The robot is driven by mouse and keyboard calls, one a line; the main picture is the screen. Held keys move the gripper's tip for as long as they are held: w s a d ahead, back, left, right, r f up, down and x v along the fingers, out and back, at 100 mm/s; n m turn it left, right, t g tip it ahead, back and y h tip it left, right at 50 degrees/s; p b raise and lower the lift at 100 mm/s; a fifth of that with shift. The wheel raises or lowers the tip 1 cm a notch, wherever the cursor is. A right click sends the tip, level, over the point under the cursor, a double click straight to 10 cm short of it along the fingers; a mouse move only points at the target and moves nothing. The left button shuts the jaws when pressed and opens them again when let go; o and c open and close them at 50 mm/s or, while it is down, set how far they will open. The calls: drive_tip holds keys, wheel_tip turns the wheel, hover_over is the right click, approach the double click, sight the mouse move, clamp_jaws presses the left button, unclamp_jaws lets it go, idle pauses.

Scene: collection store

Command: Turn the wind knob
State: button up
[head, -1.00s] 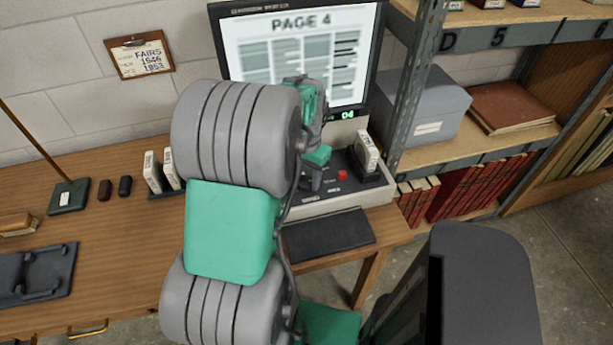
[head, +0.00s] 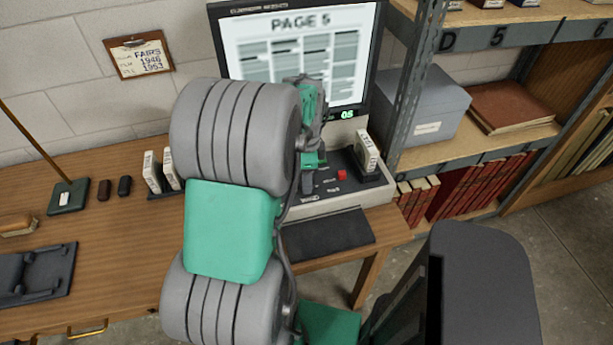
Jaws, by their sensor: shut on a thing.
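The microfilm reader (head: 338,203) stands at the right end of the wooden desk. Its screen (head: 295,55) reads PAGE 5, and a small green display (head: 347,115) below it reads 05. My gripper (head: 308,185) is over the reader's dark control panel, left of a red button (head: 342,175). It is shut on the wind knob, which is mostly hidden by the gripper and my arm.
A small white box (head: 366,152) stands in a holder right of the red button. Two more boxes (head: 158,170) stand left of my arm. A grey metal shelf post (head: 412,90) rises close on the right. A dark pad (head: 327,234) lies in front of the reader.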

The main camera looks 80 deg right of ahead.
drive_tip(key=shift+m, duration=1.3)
drive_tip(key=o, duration=1.4)
wheel_tip(320, 180, up, 8)
drive_tip(key=shift+f+b, duration=0.1)
drive_tip(key=shift+b, duration=0.2)
